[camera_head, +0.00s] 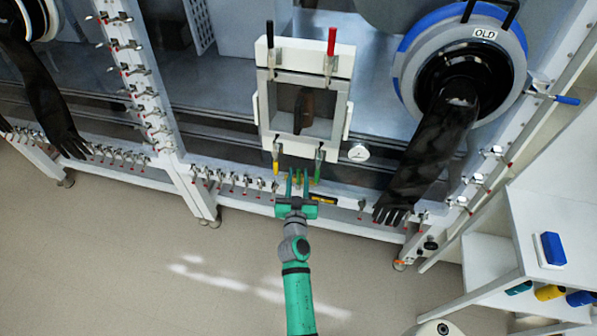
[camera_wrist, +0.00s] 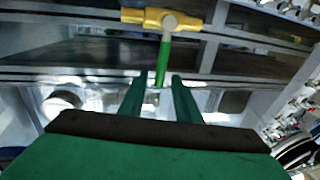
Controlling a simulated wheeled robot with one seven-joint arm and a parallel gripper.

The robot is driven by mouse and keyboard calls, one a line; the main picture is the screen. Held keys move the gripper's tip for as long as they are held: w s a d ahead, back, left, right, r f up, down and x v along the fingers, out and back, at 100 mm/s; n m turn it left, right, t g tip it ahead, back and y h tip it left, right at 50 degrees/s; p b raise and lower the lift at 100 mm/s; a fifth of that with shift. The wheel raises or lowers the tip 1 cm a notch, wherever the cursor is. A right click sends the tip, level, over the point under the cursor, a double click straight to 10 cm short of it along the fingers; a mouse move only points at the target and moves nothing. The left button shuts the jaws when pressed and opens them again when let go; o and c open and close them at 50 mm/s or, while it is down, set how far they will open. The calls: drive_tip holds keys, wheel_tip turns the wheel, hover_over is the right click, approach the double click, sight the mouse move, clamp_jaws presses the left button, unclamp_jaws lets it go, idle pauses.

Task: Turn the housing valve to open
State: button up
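A valve with a yellow body (camera_wrist: 160,19) and a green lever (camera_wrist: 164,60) shows at the top middle of the wrist view; I take it for the housing valve. The lever hangs straight down, across the yellow body. My gripper (camera_wrist: 160,80) is open, its two green fingers on either side of the lever's lower end, with gaps visible; contact is not clear. In the head view my gripper (camera_head: 298,174) is below the white square housing (camera_head: 342,105), and the valve is mostly hidden by the fingers.
A round gauge (camera_head: 358,153) sits right of the housing. A black glove (camera_head: 432,150) hangs from the port marked OLD (camera_head: 484,34). Several small clamps (camera_head: 233,181) line the lower frame. A white shelf (camera_head: 550,215) stands at the right. The floor (camera_head: 130,270) at lower left is clear.

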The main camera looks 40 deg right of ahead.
drive_tip(key=shift+x, duration=1.15)
drive_tip(key=shift+c, duration=0.6)
clamp_jaws()
